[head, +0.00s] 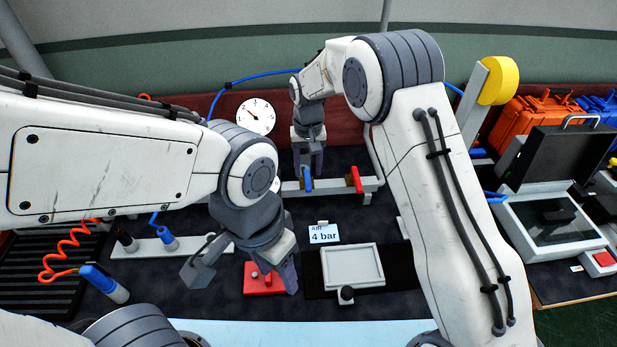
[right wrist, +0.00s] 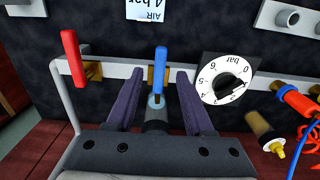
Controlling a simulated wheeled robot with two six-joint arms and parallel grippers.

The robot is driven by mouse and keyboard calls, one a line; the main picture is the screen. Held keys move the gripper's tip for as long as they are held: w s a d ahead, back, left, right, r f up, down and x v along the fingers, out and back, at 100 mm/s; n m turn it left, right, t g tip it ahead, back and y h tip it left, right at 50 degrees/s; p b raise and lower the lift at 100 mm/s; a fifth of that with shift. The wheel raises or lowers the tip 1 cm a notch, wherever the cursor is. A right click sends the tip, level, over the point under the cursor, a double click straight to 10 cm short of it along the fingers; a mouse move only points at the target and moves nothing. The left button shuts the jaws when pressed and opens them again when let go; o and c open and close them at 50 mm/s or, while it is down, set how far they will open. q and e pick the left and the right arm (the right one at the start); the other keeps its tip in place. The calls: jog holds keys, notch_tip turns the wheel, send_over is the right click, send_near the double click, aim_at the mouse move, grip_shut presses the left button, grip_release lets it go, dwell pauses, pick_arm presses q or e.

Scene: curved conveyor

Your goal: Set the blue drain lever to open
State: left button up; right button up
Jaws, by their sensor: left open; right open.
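The blue lever (head: 308,184) sits on a pale horizontal pipe (head: 337,186) at the back of the bench. It points across the pipe, not along it. My right gripper (head: 308,164) is open at the lever. In the right wrist view the blue lever (right wrist: 160,68) shows between the two dark fingers of my right gripper (right wrist: 160,95), with a gap on each side. My left gripper (head: 243,275) is open and empty over the front of the bench, near a red block (head: 263,279).
A red lever (head: 354,179) stands on the same pipe, right of the blue one; it also shows in the right wrist view (right wrist: 73,57). A dial gauge (right wrist: 226,78) is close by. A grey-framed tray (head: 352,265) and an "AIR 4 bar" card (head: 324,234) lie in front.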

aim_at(308, 183)
notch_tip(308, 183, down, 5)
jog(key=shift+r+p, duration=0.1)
jog(key=shift+p, duration=0.2)
grip_shut()
dwell(1.4)
